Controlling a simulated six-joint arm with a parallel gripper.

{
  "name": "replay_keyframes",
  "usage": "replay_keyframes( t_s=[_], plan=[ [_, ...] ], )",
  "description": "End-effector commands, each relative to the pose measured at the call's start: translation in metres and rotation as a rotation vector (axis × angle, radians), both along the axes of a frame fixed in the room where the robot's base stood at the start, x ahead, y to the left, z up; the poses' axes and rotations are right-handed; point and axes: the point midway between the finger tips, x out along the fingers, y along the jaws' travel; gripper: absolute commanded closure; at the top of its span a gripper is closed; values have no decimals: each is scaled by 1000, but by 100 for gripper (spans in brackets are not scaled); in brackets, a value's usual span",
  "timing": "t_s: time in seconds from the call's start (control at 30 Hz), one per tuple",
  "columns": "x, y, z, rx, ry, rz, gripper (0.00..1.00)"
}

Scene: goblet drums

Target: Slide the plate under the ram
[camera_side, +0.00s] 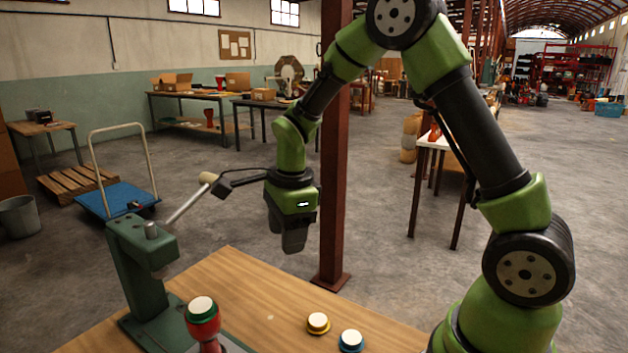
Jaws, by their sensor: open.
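A green press (140,265) stands on the left part of the wooden table, with its lever slanting up to the right. Its ram (160,272) points down from the head. A red goblet drum (204,330) with a green rim and white top stands in front of the press. A dark flat surface (234,346) shows beside the drum at the bottom edge; I cannot tell whether it is the plate or part of the press base. My gripper (293,247) hangs pointing down above the table, right of the press, empty. Its jaws are open, though the finger gap is hard to see.
A rusty post (334,200) rises behind the table.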

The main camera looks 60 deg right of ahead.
Motion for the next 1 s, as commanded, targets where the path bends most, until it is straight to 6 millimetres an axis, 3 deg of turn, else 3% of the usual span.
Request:
replay_keyframes(
  t_s=[0.2,0.5,0.73,1.0],
  plan=[
    [-16,9,43,-22,-89,244,50],
    [-47,20,89,-77,-200,574,50],
    [-65,26,107,-118,-257,746,50],
    [-71,27,111,-133,-273,804,50]
  ],
)
